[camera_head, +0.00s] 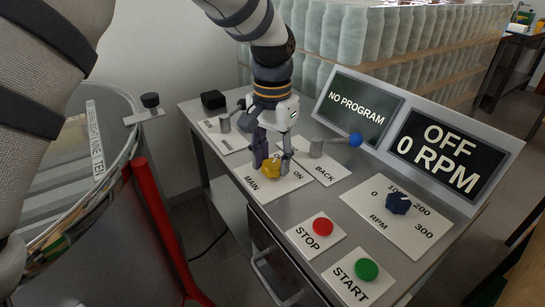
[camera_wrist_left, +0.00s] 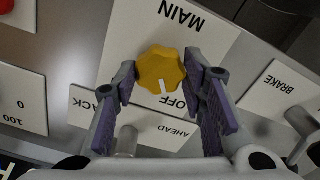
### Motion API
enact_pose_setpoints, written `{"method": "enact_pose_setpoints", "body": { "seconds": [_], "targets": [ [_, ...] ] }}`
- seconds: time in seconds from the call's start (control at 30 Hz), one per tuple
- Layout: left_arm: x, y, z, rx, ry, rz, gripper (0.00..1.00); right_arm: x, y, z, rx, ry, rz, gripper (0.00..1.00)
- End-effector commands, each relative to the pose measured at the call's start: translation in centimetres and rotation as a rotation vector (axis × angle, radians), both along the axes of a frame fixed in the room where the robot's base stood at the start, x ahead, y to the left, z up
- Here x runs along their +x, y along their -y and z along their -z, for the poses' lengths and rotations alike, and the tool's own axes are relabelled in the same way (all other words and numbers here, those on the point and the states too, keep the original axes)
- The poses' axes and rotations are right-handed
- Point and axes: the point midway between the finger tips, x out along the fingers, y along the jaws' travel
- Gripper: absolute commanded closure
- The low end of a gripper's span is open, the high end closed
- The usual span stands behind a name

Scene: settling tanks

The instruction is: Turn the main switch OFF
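The main switch is a yellow lobed knob (camera_head: 270,168) on a white plate marked MAIN and ON. In the left wrist view the yellow knob (camera_wrist_left: 160,70) shows a white pointer aimed down and slightly right, close to the OFF label (camera_wrist_left: 178,102). My left gripper (camera_head: 272,160) reaches down over the knob from above. In the wrist view its fingertips (camera_wrist_left: 160,72) are on both sides of the knob and appear to touch it. The ON label is hidden there. My right gripper is in neither view.
A blue-balled lever (camera_head: 354,140) by BACK stands close right of the gripper. A red STOP button (camera_head: 322,226), green START button (camera_head: 366,269) and blue RPM knob (camera_head: 398,203) lie nearer. The display (camera_head: 437,148) reads OFF, 0 RPM. A round tank (camera_head: 75,165) is at left.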

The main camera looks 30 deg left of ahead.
Motion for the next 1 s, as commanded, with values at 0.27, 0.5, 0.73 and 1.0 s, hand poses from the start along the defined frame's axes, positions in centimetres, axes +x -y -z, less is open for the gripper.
{"method": "enact_pose_setpoints", "body": {
  "seconds": [0.27, 0.5, 0.73, 1.0],
  "targets": [
    [0.0, 0.0, 0.1, 0.0, -0.001, 0.001, 0.43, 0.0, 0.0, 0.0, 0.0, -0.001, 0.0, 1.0],
    [0.1, 0.0, -2.3, -0.001, 0.005, 0.002, 0.43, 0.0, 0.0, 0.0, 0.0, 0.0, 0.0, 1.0],
    [0.1, 0.0, -8.5, -0.001, 0.004, 0.001, 0.43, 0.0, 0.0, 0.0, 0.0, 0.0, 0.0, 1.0],
    [0.0, 0.0, -11.9, 0.0, -0.002, 0.001, 0.43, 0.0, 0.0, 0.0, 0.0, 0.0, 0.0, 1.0]
  ]
}}
